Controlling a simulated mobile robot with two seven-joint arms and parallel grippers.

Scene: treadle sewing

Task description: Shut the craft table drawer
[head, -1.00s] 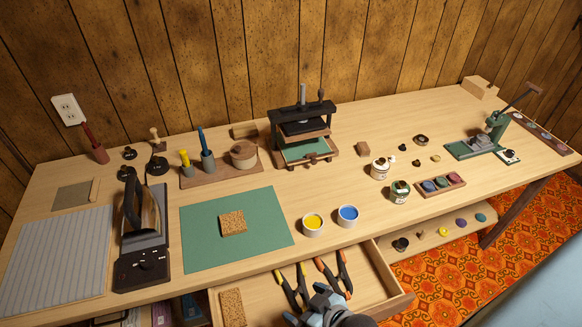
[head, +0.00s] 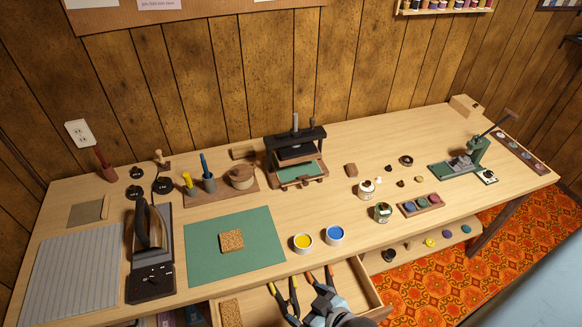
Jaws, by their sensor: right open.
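The craft table drawer (head: 359,287) stands pulled out below the front edge of the craft table (head: 400,150). Inside it lie a cork block (head: 230,311) at the left and pliers-like tools with orange and yellow handles (head: 294,293). My right gripper (head: 323,294) is over the open drawer at the bottom of the head view, with its jaws open. It overlaps the tools in the picture; I cannot tell whether it touches them or the drawer. My left gripper is not in view.
Yellow (head: 303,242) and blue (head: 333,235) paint pots stand near the table edge above the drawer. A green mat (head: 208,265) with a cork piece (head: 232,240) lies left of them. A low shelf (head: 410,247) with small items is right of the drawer.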

